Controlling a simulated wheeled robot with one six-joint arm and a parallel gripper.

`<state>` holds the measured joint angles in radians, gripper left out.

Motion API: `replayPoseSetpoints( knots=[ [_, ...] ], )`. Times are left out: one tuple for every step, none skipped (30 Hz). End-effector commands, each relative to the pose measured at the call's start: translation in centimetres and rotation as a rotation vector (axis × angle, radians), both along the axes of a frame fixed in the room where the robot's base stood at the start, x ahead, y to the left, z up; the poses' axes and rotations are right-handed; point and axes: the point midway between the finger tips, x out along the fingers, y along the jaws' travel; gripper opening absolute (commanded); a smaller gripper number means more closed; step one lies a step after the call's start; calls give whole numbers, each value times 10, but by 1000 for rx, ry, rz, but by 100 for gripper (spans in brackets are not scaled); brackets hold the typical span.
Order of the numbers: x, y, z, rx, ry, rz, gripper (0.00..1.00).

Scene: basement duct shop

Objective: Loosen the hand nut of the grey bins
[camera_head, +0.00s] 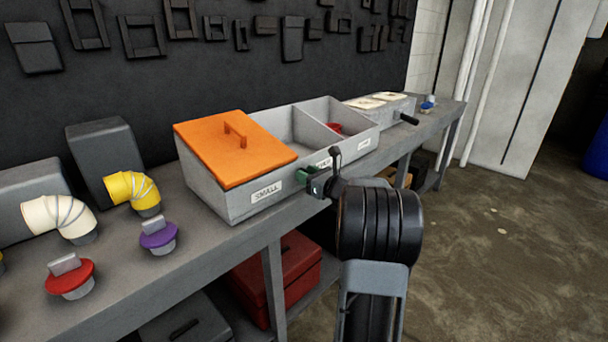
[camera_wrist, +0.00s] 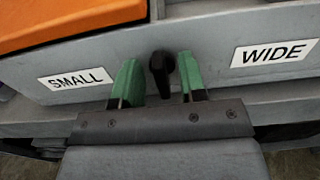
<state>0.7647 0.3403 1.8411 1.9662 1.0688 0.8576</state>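The grey bins (camera_head: 207,187) stand in a row on the bench, with labels on the front wall. An orange lid (camera_head: 232,150) covers the left bin, labelled SMALL. In the wrist view, a dark hand nut (camera_wrist: 162,68) sticks out of the front wall between the SMALL label (camera_wrist: 75,79) and the WIDE label (camera_wrist: 274,53). My gripper (camera_wrist: 159,84) is open, with one green finger on each side of the nut and a narrow gap to each.
A red thing (camera_head: 334,127) lies in the right open bin. A grey box with a black handle (camera_head: 409,119) stands beyond. Red (camera_head: 71,275) and purple (camera_head: 158,235) capped pieces and a yellow elbow (camera_head: 132,188) are at left. A red box (camera_head: 283,273) is below.

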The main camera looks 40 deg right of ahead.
Motion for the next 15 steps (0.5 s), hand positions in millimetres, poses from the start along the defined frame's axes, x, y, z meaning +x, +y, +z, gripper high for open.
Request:
replayPoseSetpoints(
  knots=[
    [4, 1, -1, 0, 1, 1, 38],
    [6, 1, 0, 0, 1, 0, 38],
    [8, 2, 0, 0, 1, 1, 38],
    [10, 2, 0, 0, 1, 1, 38],
    [11, 2, 0, 0, 1, 1, 38],
    [12, 3, 0, 0, 1, 1, 38],
    [12, 3, 0, 0, 1, 1, 38],
    [13, 3, 0, 0, 1, 1, 38],
    [13, 3, 0, 0, 1, 1, 38],
    [13, 3, 0, 0, 1, 1, 38],
    [13, 3, 0, 0, 1, 0, 38],
    [13, 3, 0, 0, 1, 0, 38],
    [13, 3, 0, 0, 1, 0, 38],
    [13, 3, 0, 0, 1, 0, 38],
    [13, 3, 0, 0, 1, 0, 38]
  ],
)
